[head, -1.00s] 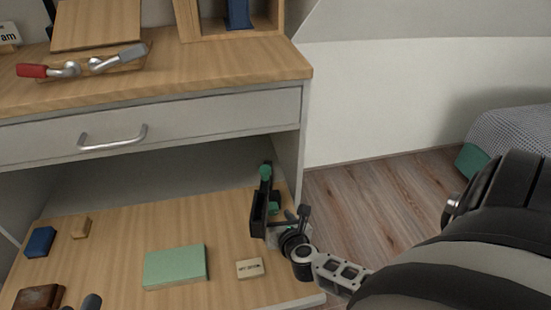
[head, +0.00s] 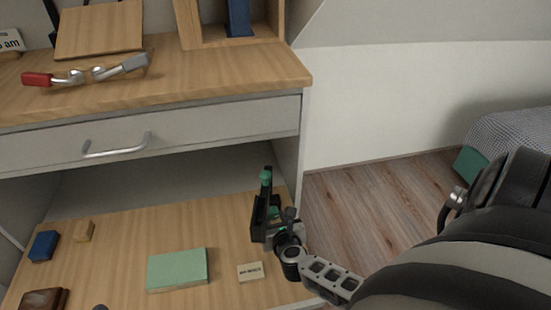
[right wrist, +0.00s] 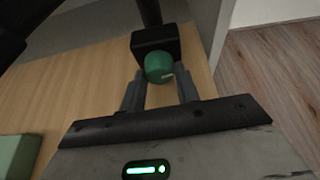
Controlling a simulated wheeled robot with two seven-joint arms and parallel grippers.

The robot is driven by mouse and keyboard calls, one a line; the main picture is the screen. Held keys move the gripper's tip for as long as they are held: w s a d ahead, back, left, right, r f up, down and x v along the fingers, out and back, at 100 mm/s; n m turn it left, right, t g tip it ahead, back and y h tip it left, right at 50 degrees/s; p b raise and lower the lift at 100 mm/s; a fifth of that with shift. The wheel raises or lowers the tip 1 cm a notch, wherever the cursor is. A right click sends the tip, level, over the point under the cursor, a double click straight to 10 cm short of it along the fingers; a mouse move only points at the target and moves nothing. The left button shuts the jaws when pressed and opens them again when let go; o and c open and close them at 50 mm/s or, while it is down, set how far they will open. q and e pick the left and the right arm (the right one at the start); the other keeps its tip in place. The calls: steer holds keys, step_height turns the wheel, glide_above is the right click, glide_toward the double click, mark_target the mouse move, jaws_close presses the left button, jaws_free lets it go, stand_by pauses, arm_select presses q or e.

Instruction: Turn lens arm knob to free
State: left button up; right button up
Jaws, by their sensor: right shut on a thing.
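The lens arm stand (head: 262,205) is a dark upright piece at the right of the pull-out wooden board, with a green ball at its top and green lower down. The green knob (right wrist: 159,67) sits on a black block in the right wrist view, with a small pale mark on its face. My right gripper (right wrist: 160,80) is shut on the knob, one finger at each side. In the head view my right gripper (head: 277,224) reaches the stand's lower part and partly hides the knob there. My left gripper does not clearly show.
On the board (head: 120,240) lie a green book (head: 177,269), a small label block (head: 251,271), a blue block (head: 43,245) and a small wooden block (head: 85,231). The drawer (head: 200,131) and desktop overhang behind. Open floor (head: 365,210) lies to the right.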

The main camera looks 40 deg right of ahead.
arm_select(q)
steer(key=shift+a+f+y, duration=0.1)
steer(key=shift+a+y, duration=0.05)
steer(key=shift+y, duration=0.15)
arm_select(e)
steer(key=shift+n+g+h, duration=0.3)
steer(key=shift+n+h, duration=0.2)
steer(key=shift+n, duration=0.1)
steer(key=o, duration=1)
steer(key=shift+c, duration=0.2)
steer(key=shift+a, duration=0.1)
steer(key=shift+s+a+r+p, duration=0.15)
steer(key=shift+s+p, duration=0.1)
steer(key=shift+p, duration=0.05)
steer(key=p+v, duration=0.2)
steer(key=v, duration=0.3)
steer(key=shift+s, duration=0.2)
arm_select(q)
steer(key=shift+s+a+f+m+g+y, duration=0.25)
steer(key=shift+a+f+m+g+y, duration=0.2)
steer(key=shift+m+g, duration=0.2)
arm_select(e)
steer(key=shift+v, duration=0.8)
